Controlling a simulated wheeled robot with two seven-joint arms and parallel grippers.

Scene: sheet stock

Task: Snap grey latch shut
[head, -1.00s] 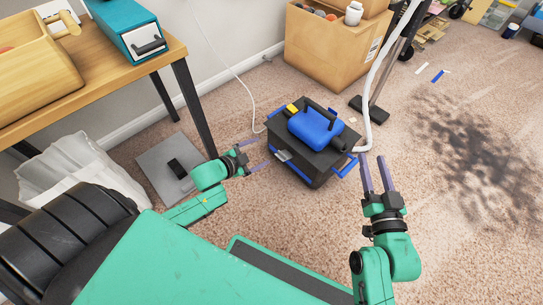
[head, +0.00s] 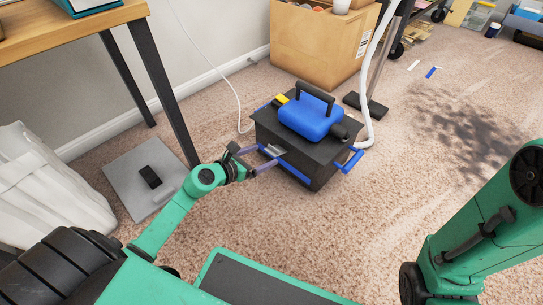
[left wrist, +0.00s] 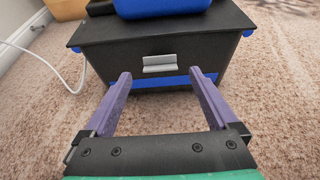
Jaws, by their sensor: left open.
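The grey latch (head: 274,150) is on the front face of a black box-shaped machine (head: 318,155) with a blue housing (head: 311,118) on top. In the left wrist view the latch (left wrist: 160,63) sits at the upper middle of the front, above a blue strip (left wrist: 150,82). I cannot tell how far it stands out. My left gripper (head: 268,156) is open and faces the latch. In the left wrist view its purple fingers stand either side of and below the latch, with nothing between them. My right gripper is out of view.
A white hose (head: 370,105) runs up from the machine's right side, and a thin white cord (head: 221,78) passes behind. A cardboard box (head: 320,45) stands behind. A grey plate (head: 130,172) lies left, near a table leg (head: 160,95). Carpet in front is clear.

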